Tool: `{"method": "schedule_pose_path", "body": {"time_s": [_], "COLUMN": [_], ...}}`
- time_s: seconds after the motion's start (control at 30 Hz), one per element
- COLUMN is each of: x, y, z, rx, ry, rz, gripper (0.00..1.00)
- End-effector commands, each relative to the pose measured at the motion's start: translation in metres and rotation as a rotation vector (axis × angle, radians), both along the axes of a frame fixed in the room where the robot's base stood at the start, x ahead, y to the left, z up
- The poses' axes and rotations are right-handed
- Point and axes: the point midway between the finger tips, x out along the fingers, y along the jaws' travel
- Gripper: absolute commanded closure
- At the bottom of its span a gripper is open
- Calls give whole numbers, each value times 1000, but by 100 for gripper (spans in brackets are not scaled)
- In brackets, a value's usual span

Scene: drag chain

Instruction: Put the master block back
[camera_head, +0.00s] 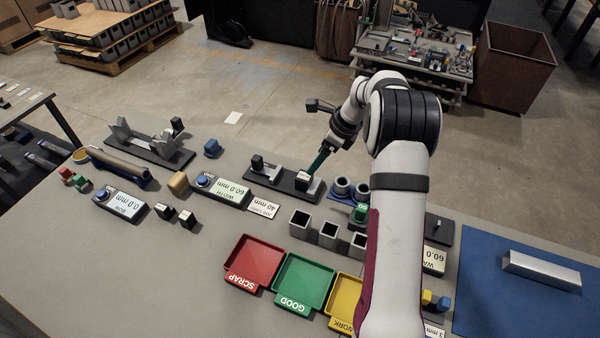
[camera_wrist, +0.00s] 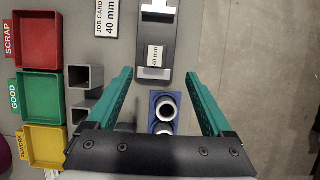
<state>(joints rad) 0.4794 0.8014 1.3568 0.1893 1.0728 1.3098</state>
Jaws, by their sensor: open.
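My gripper (camera_head: 317,164) is just above and beside this block in the head view. Two similar dark labelled blocks, one on the left (camera_head: 165,211) and one on the right (camera_head: 187,218), stand on the table at the left.
A blue holder with grey rings (camera_head: 343,187) is right of the gauge. Square tubes (camera_head: 300,224) stand in front of it. Red (camera_head: 254,262), green (camera_head: 303,283) and yellow (camera_head: 345,299) trays are nearer. A display (camera_head: 222,190) and job card (camera_head: 263,211) lie near the gauge.

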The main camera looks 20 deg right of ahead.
Motion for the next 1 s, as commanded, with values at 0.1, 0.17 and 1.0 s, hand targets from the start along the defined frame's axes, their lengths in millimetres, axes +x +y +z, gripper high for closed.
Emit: {"method": "schedule_pose_path", "body": {"time_s": [0.1, 0.17, 1.0], "x": [7, 10, 20], "y": [9, 11, 32], "z": [-27, -36, -91], "rx": [2, 0, -2], "ry": [3, 2, 0], "rz": [2, 2, 4], "gripper": [15, 15, 58]}}
